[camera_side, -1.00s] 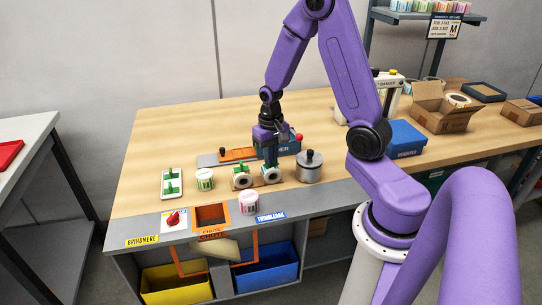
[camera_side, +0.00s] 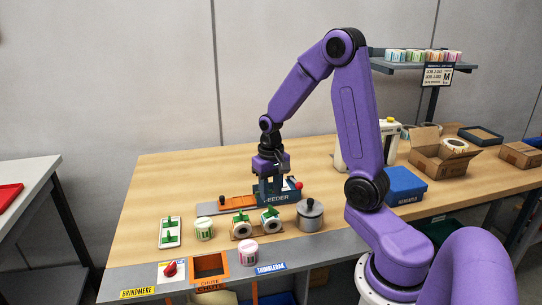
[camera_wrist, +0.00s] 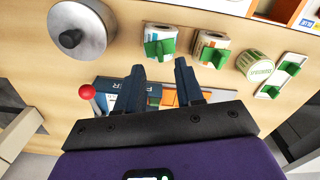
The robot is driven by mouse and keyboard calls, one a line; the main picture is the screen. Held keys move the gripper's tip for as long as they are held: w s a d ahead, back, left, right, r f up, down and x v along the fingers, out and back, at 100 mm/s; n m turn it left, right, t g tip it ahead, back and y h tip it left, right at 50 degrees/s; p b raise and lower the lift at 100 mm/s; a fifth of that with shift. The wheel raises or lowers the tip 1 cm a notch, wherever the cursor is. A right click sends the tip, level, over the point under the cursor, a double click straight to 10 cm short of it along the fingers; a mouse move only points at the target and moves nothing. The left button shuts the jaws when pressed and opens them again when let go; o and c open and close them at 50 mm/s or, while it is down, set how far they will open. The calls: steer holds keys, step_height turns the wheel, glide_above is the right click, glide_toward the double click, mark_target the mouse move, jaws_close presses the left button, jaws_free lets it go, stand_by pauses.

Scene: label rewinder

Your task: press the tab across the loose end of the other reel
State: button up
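Two white reels stand side by side in a wooden cradle, the left reel (camera_side: 241,230) and the right reel (camera_side: 271,225). Each carries a green tab piece at its top. In the wrist view both reels (camera_wrist: 152,29) (camera_wrist: 203,36) show their green tabs (camera_wrist: 159,49) (camera_wrist: 213,56); whether either is stuck down flat over a loose end I cannot tell. A white tray (camera_side: 163,240) left of the reels bears more green tabs (camera_side: 170,223).
A metal canister with a black knob (camera_side: 310,215) stands just right of the reels. A green-striped roll (camera_side: 204,229) is on their left, a pink roll (camera_side: 247,253) in front. The feeder has a red ball lever (camera_side: 298,185). An orange-rimmed chute (camera_side: 209,266) opens at the front.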

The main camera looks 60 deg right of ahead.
step_height(320, 180, up, 11)
steer(key=s+a+f+n, duration=0.2)
steer(key=s+a+n, duration=1.1)
steer(key=a, duration=0.4)
steer(key=s+a+f+n, duration=0.1)
steer(key=s+f+n, duration=0.1)
steer(key=s+n, duration=0.3)
steer(key=s, duration=0.2)
steer(key=shift+s+a, duration=0.2)
steer(key=shift+s, duration=0.2)
stand_by(1.0)
